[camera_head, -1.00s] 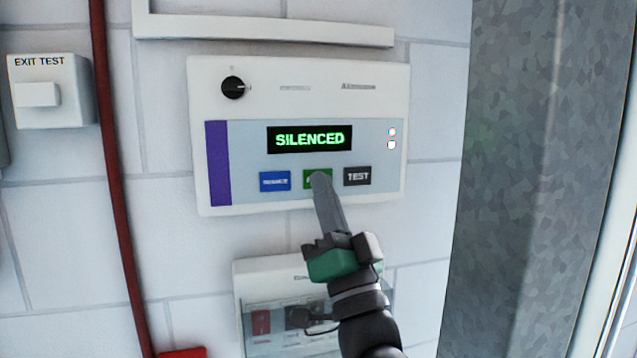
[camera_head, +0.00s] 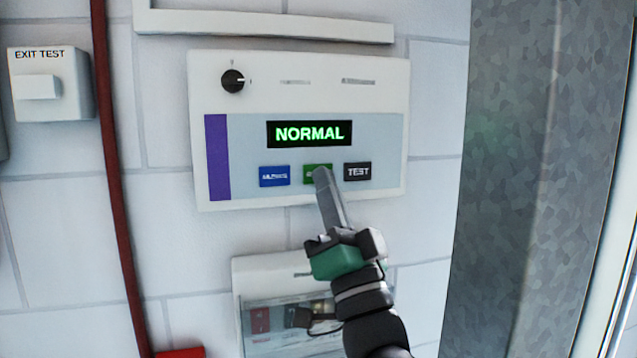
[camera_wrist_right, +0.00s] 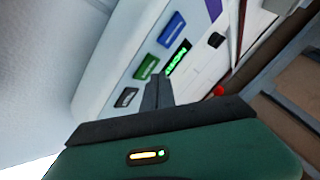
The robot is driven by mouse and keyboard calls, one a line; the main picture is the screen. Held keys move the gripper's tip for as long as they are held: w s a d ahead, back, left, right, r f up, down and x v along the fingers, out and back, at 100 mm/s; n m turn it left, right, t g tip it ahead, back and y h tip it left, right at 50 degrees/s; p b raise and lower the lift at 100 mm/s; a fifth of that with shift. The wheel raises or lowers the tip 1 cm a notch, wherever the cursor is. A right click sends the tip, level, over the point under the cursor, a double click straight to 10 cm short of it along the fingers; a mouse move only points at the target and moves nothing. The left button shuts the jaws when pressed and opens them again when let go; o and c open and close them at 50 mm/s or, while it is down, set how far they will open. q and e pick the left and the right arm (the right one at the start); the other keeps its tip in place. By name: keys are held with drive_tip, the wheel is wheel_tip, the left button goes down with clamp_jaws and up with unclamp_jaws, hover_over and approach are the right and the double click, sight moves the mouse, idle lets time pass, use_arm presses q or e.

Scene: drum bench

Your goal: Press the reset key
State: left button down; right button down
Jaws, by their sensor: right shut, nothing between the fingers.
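The white alarm panel (camera_head: 300,100) is on the wall, and its display (camera_head: 309,133) reads NORMAL in green letters. Below the display are a blue key (camera_head: 274,176), a green key (camera_head: 314,172) and a black TEST key (camera_head: 357,172). The green key's label is partly hidden by my right gripper (camera_head: 322,174), whose shut, empty fingertips are at its lower right edge. I cannot tell whether they touch it. In the right wrist view, the fingers (camera_wrist_right: 158,92) point toward the panel, with the green key (camera_wrist_right: 146,67) beside the tips. My left gripper is not in view.
A second box (camera_head: 285,275) with a clear cover is below the panel, behind my right arm. An EXIT TEST box (camera_head: 65,85) and a dark red pipe (camera_head: 115,180) are at the left. A grey metal column (camera_head: 510,180) stands at the right.

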drive_tip(key=s+d+b, duration=0.2)
drive_tip(key=s+b, duration=0.2)
drive_tip(key=s, duration=0.1)
drive_tip(key=shift+s, duration=0.4)
drive_tip(key=shift+w, duration=0.1)
